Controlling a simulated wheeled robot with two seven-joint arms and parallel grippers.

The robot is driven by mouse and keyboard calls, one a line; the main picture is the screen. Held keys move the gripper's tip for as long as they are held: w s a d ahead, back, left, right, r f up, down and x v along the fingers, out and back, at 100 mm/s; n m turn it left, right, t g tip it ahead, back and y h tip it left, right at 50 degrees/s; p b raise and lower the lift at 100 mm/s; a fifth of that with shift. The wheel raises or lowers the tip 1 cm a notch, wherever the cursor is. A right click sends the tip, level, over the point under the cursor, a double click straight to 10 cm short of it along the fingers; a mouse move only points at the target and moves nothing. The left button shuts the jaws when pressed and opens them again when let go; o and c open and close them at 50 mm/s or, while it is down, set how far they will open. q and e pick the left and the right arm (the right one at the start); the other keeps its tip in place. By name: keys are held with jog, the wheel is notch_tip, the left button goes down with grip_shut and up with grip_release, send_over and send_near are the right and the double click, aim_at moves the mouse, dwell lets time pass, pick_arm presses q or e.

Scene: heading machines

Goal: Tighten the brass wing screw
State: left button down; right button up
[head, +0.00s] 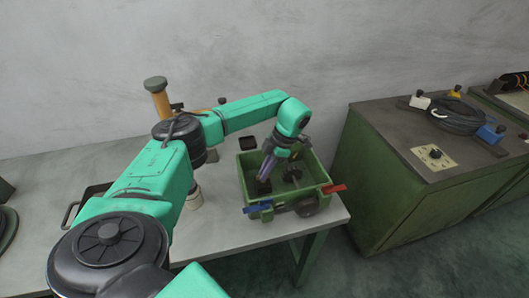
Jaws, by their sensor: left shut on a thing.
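My left gripper (264,182) reaches down into an open green box-shaped machine (246,207) on the bench. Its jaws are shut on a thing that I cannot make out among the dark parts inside. I cannot pick out the brass wing screw in this view. My right gripper is not in view.
The grey bench (225,234) is bare in front of the green machine. A yellow post with a dark knob (158,97) rises behind my arm.

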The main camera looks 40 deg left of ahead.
pick_arm(q)
jog(key=c, duration=1)
grip_release()
jog(key=shift+s+d+f, duration=0.1)
jog(key=shift+s+f, duration=0.05)
jog(key=shift+f, duration=0.05)
jog(key=shift+d+r, duration=0.1)
jog(key=shift+w+a, duration=0.2)
jog(key=shift+a, duration=0.05)
jog(key=shift+w+d+r, duration=0.1)
jog(key=shift+w+r, duration=0.1)
jog(key=shift+r, duration=0.15)
jog(key=v, duration=1.3)
jog(key=shift+d+r+p, duration=0.15)
jog(key=shift+r+p, duration=0.15)
jog(key=shift+p, duration=0.05)
jog(key=shift+w, duration=0.1)
